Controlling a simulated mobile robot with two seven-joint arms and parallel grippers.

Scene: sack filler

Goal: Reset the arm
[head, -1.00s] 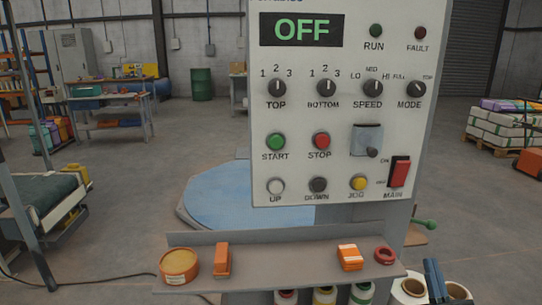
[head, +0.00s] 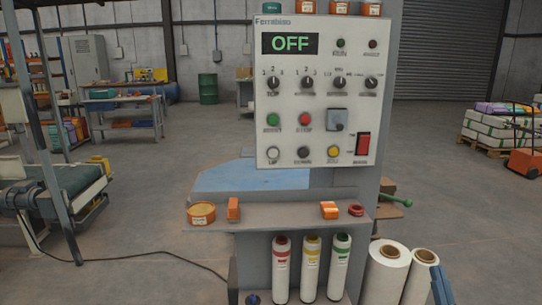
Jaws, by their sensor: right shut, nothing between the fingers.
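My left gripper is not in view. The red main switch (head: 363,144) is at the panel's lower right.
A shelf (head: 285,216) below the panel holds an orange tin (head: 201,215), orange blocks and a red ring (head: 355,210). Several bottles stand under it. White rolls (head: 386,275) stand at the right. A conveyor (head: 75,190) is at the left.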

